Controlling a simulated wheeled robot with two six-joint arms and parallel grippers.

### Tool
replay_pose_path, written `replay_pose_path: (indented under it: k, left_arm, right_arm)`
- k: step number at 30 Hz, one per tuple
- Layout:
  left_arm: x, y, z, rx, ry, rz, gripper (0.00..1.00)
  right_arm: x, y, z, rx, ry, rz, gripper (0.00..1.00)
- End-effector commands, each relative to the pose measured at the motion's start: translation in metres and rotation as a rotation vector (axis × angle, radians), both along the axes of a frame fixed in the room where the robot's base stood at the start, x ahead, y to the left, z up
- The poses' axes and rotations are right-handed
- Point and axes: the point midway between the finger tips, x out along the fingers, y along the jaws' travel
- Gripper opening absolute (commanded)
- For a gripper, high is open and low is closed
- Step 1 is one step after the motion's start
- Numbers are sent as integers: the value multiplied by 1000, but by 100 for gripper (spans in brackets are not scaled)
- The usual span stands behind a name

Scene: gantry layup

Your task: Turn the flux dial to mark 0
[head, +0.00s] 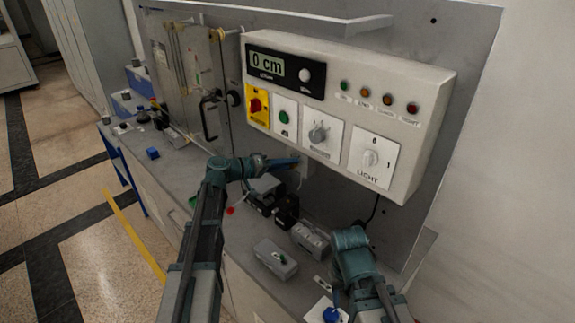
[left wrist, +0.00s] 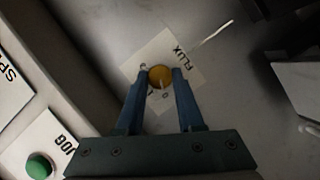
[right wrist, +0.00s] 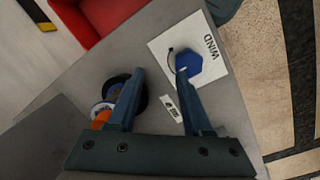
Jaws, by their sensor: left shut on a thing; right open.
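The flux dial (left wrist: 160,76) is a round orange-yellow knob on a white card marked FLUX (left wrist: 172,46) in the left wrist view. A pale pointer line shows on its lower part. The small marks around it are partly covered and too small to read surely. My left gripper (left wrist: 160,80) is shut on the dial, one blue finger on each side. In the head view my left gripper (head: 287,162) reaches in under the control box, and the dial is hidden there. My right gripper (right wrist: 161,72) is open and empty, above the bench by a blue WIND knob (right wrist: 189,63).
The white control box (head: 350,100) overhangs the left gripper, with a display reading 0 cm, a red stop button, a green JOG button and knobs. Grey boxes (head: 275,259) and dark blocks stand on the bench below. A red object (right wrist: 75,28) shows in the right wrist view.

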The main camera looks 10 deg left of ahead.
Motion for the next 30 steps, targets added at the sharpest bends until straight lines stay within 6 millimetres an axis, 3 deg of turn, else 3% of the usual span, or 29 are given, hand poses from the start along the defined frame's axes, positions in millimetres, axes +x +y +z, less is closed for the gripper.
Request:
replay_pose_path:
  k: [1,6,17,30]
  left_arm:
    - [-1,0,0,0,2,0,40]
    - [0,0,0,1,1,0,67]
    - [-4,5,2,0,0,2,67]
    - [-56,73,21,0,0,5,67]
  right_arm:
    - [0,0,0,0,0,0,50]
    - [0,0,0,0,0,0,50]
    - [0,0,2,0,0,0,50]
    - [0,0,21,0,0,0,50]
